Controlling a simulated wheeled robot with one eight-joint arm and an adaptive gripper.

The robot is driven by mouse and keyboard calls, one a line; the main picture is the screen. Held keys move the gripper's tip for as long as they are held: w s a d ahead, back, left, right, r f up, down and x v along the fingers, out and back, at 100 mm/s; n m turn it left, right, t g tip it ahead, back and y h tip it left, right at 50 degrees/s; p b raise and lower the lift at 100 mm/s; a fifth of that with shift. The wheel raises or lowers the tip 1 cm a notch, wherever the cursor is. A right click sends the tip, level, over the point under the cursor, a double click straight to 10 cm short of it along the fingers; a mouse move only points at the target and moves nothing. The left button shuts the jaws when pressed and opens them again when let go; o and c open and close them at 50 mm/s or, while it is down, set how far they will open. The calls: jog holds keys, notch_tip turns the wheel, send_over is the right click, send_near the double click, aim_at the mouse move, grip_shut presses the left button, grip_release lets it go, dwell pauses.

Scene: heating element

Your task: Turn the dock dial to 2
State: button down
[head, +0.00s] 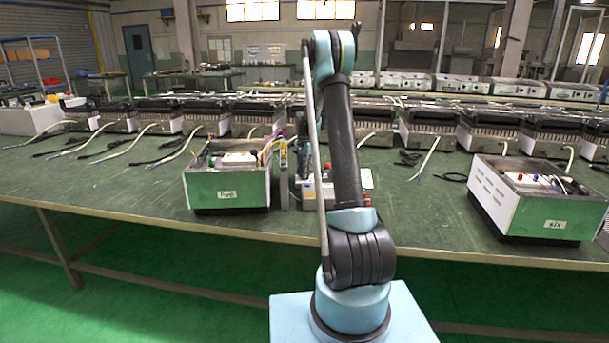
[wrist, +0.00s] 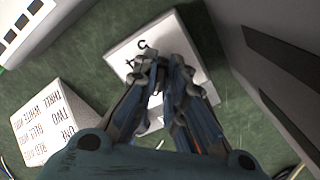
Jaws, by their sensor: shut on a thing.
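The dock is a small white box in the wrist view (wrist: 122,58), lying on the green table, with dark marks on its top face. My gripper (wrist: 160,80) is above the dock, its fingers closed together at the middle of its top. The dial is hidden by the fingertips, so its setting cannot be read. In the head view my arm covers the gripper, and a white box (head: 315,192), likely the dock, shows partly behind the arm.
A white card or block with printed lines (wrist: 48,120) lies left of the dock. A grey case wall (wrist: 240,60) rises close on the right. In the head view, an open green-fronted unit (head: 230,190) stands left of my arm and another (head: 540,205) far right.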

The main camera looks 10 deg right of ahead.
jog(key=c, duration=1.6)
grip_release()
jog(key=shift+c, duration=0.2)
jog(key=shift+r, duration=0.1)
notch_tip(320, 180, up, 12)
